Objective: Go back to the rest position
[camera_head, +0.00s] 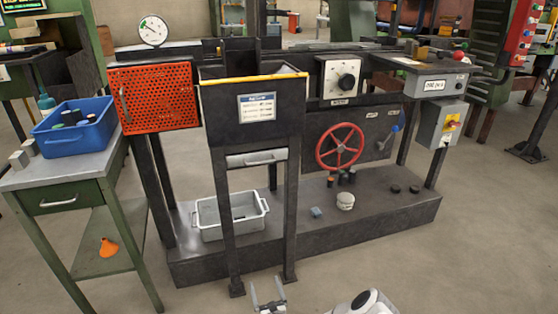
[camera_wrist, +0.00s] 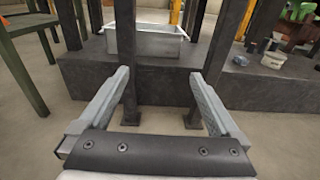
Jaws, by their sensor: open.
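My gripper (camera_head: 268,296) shows at the bottom edge of the head view, low in front of the furnace bench. In the wrist view my gripper (camera_wrist: 164,92) has its two grey fingers spread wide with nothing between them. The fingers point toward the bench's dark legs and low plinth. A white part of my arm (camera_head: 365,303) shows at the lower right of the head view.
The dark plinth (camera_head: 300,245) bears a grey bin (camera_head: 232,232) and a white pot (camera_head: 345,201). A red handwheel (camera_head: 340,147) is on the panel above. A green side table (camera_head: 75,195) with a blue crate (camera_head: 60,145) stands left. Floor at front right is clear.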

